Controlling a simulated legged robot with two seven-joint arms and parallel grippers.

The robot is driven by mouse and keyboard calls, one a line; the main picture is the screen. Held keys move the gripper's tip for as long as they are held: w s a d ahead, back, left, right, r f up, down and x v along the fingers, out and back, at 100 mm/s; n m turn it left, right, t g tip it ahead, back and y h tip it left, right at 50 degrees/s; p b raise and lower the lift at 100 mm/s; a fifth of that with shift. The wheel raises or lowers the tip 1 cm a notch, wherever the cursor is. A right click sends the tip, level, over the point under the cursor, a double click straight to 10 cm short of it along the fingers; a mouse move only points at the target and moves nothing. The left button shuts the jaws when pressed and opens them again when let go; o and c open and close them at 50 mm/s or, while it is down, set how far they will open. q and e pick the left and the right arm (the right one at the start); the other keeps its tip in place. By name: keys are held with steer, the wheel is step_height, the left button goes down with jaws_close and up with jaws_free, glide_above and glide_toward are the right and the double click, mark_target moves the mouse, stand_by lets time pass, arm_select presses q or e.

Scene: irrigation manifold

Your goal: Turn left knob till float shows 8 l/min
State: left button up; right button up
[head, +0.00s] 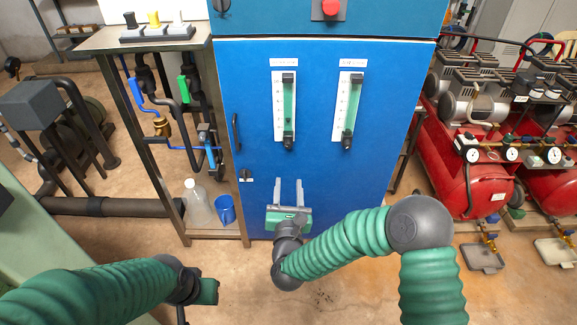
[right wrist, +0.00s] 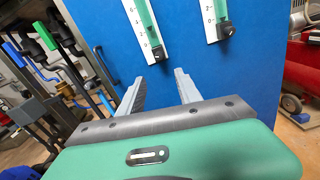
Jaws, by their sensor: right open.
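The left flowmeter (head: 288,105) is a green tube on a white scale on the blue cabinet door. Its black left knob (head: 288,143) sits at the bottom of the tube and also shows in the right wrist view (right wrist: 158,53). The float's reading is too small to tell. My right gripper (head: 288,183) is open and empty, pointing up at the cabinet below the left knob, apart from it. In the right wrist view its two grey fingers (right wrist: 159,82) are spread, with the knob beyond the gap. My left gripper (head: 208,291) is low at the left, its fingers unclear.
A second flowmeter (head: 348,105) with its own black knob (head: 346,142) is to the right. A door handle (head: 236,133) stands out at left. A pipe bench with a jug (head: 197,205) and blue cup (head: 226,210) is left; red compressors (head: 485,190) are right.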

mark_target(288, 146)
steer(key=w+b, duration=0.2)
steer(key=w, duration=1.3)
steer(key=shift+w, duration=0.2)
steer(key=shift+w+b, duration=0.3)
steer(key=shift+w, duration=0.2)
jaws_close()
